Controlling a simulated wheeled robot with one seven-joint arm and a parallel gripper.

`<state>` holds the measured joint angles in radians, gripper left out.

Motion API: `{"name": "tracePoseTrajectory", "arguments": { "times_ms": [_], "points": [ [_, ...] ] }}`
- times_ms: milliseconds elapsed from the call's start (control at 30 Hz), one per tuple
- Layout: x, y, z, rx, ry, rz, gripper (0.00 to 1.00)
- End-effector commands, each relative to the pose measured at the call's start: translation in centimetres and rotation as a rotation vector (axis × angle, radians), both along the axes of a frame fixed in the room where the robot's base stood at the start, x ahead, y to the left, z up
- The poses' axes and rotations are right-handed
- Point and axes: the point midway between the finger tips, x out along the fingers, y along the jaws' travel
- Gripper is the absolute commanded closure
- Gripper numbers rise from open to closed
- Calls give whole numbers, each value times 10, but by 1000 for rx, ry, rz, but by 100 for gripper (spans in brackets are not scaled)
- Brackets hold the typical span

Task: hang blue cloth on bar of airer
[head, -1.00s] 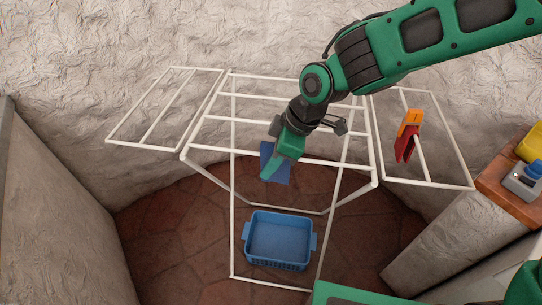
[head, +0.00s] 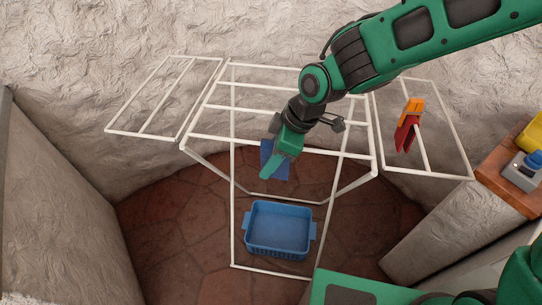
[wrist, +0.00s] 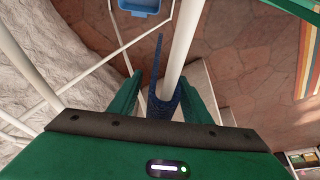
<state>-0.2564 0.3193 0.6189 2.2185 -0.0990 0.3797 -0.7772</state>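The blue cloth (head: 268,158) is folded over the front bar of the white airer (head: 215,146), with a flap on each side of the bar. The wrist view shows the cloth (wrist: 157,75) edge-on, straddling the bar. My gripper (head: 271,170) is at this bar, pointing down, and hides part of the cloth in the head view. In the wrist view my gripper's fingers (wrist: 160,90) stand apart, one on each side of the cloth, with a gap on the left; contact on the right is unclear.
A blue basket (head: 280,255) stands on the tiled floor under the airer and looks empty. Red cloth (head: 406,135) and orange cloth (head: 410,107) hang on the right wing. A wooden counter (head: 505,188) is at the right. The left wing (head: 150,135) is bare.

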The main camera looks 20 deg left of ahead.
Motion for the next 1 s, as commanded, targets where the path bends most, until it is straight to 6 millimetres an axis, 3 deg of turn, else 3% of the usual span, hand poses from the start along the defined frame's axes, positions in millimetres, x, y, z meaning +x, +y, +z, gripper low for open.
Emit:
{"name": "tracePoseTrajectory", "arguments": {
  "times_ms": [367,1000],
  "points": [
    [1,-2,5,0,-1,-2,57],
    [6,-38,92,0,-1,-2,57]
  ]
}}
